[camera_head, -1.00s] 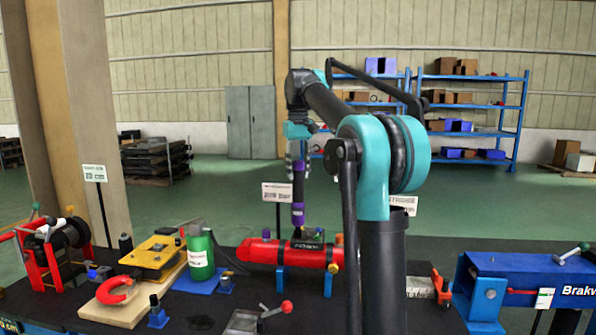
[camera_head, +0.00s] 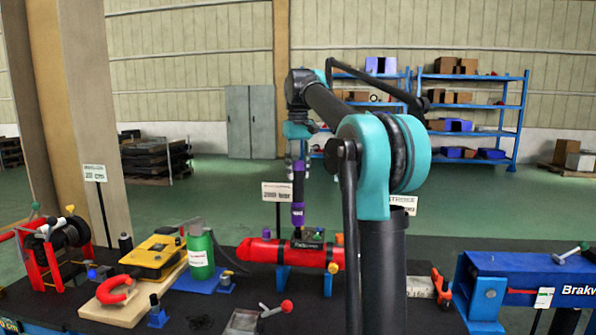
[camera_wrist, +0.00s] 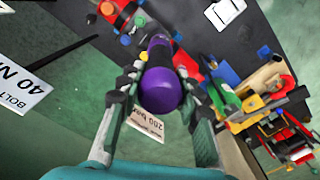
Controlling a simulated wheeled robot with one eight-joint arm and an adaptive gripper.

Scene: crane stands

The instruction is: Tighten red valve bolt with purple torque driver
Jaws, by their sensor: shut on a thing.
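My gripper (camera_head: 298,165) is shut on the purple torque driver (camera_head: 298,192). The driver hangs upright, with its dark lower end at the black valve block (camera_head: 306,245) on top of a red cylinder (camera_head: 265,250). I cannot tell whether the tip touches the bolt. The red valve bolt is not distinguishable, hidden at the driver's foot. In the wrist view, the driver's round purple end (camera_wrist: 160,92) sits between both fingers (camera_wrist: 162,88), and its dark shaft points away toward the red cylinder (camera_wrist: 115,12).
A sign (camera_head: 277,192) stands behind the driver. A blue beam (camera_head: 530,275) is at right.

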